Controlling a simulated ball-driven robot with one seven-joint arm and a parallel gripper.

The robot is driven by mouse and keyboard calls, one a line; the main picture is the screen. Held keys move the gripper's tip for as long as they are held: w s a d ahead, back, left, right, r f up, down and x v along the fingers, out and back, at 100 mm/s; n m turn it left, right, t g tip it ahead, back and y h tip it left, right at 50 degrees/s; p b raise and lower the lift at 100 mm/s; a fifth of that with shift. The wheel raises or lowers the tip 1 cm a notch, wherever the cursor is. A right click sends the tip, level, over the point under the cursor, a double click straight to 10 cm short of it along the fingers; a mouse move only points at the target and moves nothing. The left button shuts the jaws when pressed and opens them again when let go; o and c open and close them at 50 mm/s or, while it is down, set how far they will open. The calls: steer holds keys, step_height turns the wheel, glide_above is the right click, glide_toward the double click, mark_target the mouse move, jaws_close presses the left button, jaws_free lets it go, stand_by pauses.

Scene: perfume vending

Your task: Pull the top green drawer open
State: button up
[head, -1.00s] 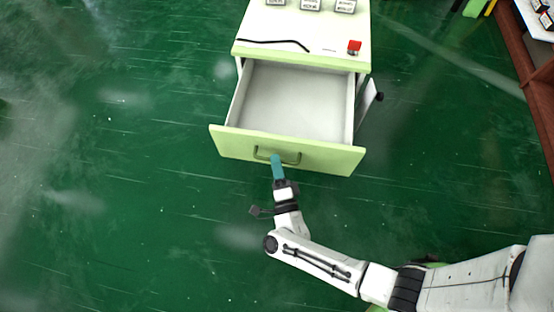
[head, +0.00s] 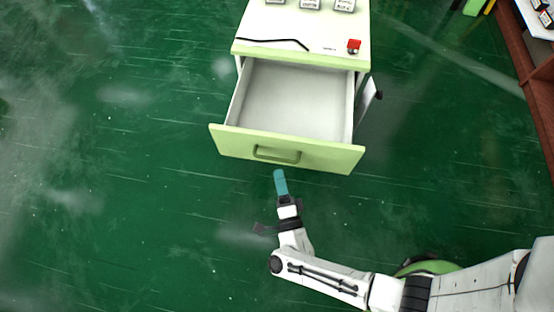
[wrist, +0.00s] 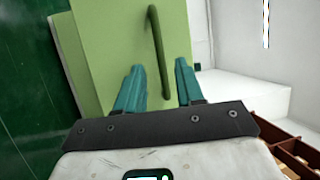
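The top green drawer (head: 330,157) is pulled out of the cabinet, and its empty white inside (head: 295,100) shows in the head view. Its handle (head: 277,155) is a green bar on the front panel. My gripper (head: 279,172) has teal fingers and is just in front of the handle, apart from it. In the wrist view my gripper (wrist: 157,82) has its two fingers spread with a gap between them. The handle (wrist: 160,50) stands ahead of that gap, with nothing held. The drawer front (wrist: 110,45) fills the middle of the wrist view.
The cabinet top (head: 290,28) carries a red item (head: 354,45), a dark cable (head: 275,41) and several small labelled boxes at the back. A brown shelf (head: 528,70) stands at the far right. Green floor is clear left of the drawer.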

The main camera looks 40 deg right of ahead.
steer(key=v, duration=0.5)
steer(key=shift+s+a+f, duration=0.1)
steer(key=shift+s+a, duration=0.05)
steer(key=shift+s, duration=0.15)
